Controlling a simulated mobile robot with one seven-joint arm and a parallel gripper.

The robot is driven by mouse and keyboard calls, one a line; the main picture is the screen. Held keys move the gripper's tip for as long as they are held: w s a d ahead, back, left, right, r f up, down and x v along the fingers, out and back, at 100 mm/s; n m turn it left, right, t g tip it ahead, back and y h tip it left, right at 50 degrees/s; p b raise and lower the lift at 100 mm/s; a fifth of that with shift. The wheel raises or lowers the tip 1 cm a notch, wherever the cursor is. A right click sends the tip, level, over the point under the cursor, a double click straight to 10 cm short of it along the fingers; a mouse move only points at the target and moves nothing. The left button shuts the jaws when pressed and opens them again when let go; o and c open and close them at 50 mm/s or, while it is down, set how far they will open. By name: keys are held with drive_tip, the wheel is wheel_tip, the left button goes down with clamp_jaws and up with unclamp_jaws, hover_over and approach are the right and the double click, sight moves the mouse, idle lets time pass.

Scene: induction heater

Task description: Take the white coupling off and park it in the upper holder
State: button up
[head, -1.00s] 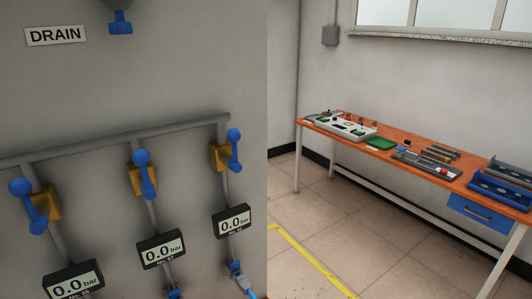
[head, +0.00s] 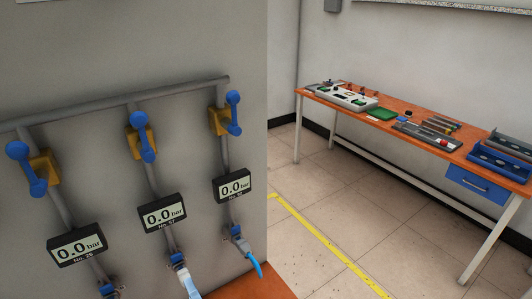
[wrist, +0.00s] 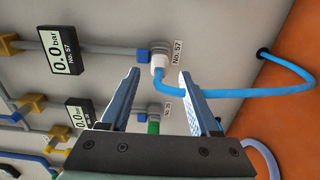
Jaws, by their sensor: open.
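The white coupling (wrist: 158,62) sits on the pipe end by the No. 57 label, with a bright blue hose leading from it, in the wrist view. A pale fitting also shows below the No. 57 gauge in the head view (head: 178,260). My gripper (wrist: 159,74) is open, its two blue ribbed fingers pointing toward the coupling. In the wrist view the coupling appears between the fingertips; I cannot tell whether they touch it. The upper holder is not identifiable in these frames.
A green fitting (wrist: 153,127) sits on the neighbouring pipe. Blue-handled valves (head: 141,136) and gauges (head: 162,214) line the panel. An orange workbench (head: 385,114) with tools stands right; floor before it is clear.

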drive_tip(key=shift+x, duration=2.5)
clamp_jaws()
idle(0.8)
drive_tip(key=shift+s+d, duration=0.1)
drive_tip(key=shift+s, duration=0.05)
drive_tip(key=shift+p+v, duration=0.95)
drive_tip(key=shift+v, duration=1.9)
